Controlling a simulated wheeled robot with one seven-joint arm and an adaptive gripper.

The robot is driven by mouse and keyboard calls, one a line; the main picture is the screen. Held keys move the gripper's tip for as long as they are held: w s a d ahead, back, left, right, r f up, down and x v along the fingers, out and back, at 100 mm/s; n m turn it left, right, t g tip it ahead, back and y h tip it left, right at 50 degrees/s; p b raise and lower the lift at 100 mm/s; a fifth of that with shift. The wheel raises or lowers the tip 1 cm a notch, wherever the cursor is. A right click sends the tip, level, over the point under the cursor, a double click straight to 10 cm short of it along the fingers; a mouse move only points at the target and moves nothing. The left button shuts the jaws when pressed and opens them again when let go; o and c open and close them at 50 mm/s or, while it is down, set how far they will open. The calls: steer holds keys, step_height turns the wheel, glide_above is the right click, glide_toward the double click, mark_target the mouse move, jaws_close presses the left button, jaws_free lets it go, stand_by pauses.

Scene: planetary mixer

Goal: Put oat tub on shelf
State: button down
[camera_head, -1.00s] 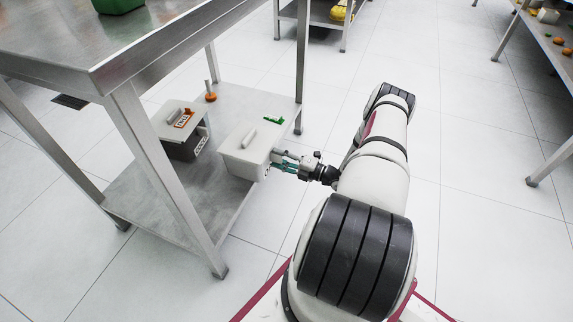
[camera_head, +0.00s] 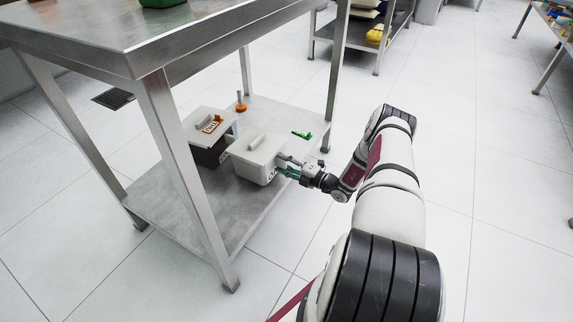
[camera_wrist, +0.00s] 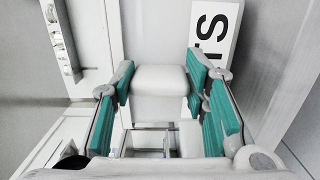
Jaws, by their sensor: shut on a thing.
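The oat tub (camera_head: 257,160) is a white lidded box with a bar handle on its lid. It is at the lower shelf (camera_head: 175,212) of the steel table, close beside a dark tub. Whether its base touches the shelf is unclear. My gripper (camera_head: 286,170) reaches in from the right and meets the tub's right side. In the wrist view, my gripper's teal pads (camera_wrist: 160,84) are shut on a white rounded grip (camera_wrist: 160,76) of the tub. Part of its black-lettered label (camera_wrist: 213,38) shows beside the right finger. The tub's far side is hidden.
A dark tub with a white lid and orange label (camera_head: 211,125) stands left of the oat tub. An orange-based peg (camera_head: 240,104) and a small green item (camera_head: 301,134) are behind. A table leg (camera_head: 185,185) stands in front; the shelf's front is bare.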

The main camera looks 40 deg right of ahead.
steer(key=shift+w+f+b, duration=0.1)
steer(key=shift+f+b, duration=0.4)
steer(key=shift+f, duration=0.35)
steer(key=c, duration=0.9)
jaws_free()
steer(key=shift+c, duration=0.2)
steer(key=p+v, duration=0.3)
steer(key=v, duration=0.9)
